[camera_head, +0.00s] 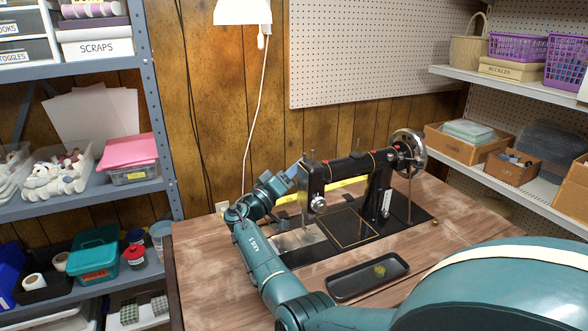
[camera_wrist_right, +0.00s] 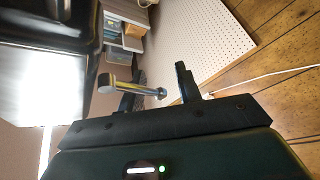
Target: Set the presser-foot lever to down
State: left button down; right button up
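The black sewing machine (camera_head: 345,170) stands on the wooden table with its needle end to the left. My right gripper (camera_head: 293,176) is at the left end of the machine head, close beside it. In the right wrist view its fingers (camera_wrist_right: 160,88) are apart. A short shiny rod with a round end (camera_wrist_right: 122,87) reaches toward the space between them; it looks like the presser-foot lever, but I cannot tell whether it is raised or lowered, or touched. The lever is hidden in the head view. My left gripper is not in view.
A dark tray (camera_head: 350,287) with a small yellowish item lies in front of the machine. A white cord (camera_head: 254,115) hangs from the lamp (camera_head: 243,12) behind my right wrist. Shelves (camera_head: 70,77) stand at the left and the right. The table's right side is clear.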

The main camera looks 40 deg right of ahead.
jog(key=shift+d, duration=0.1)
jog(key=shift+c, duration=0.5)
grip_shut()
jog(key=shift+f, duration=0.1)
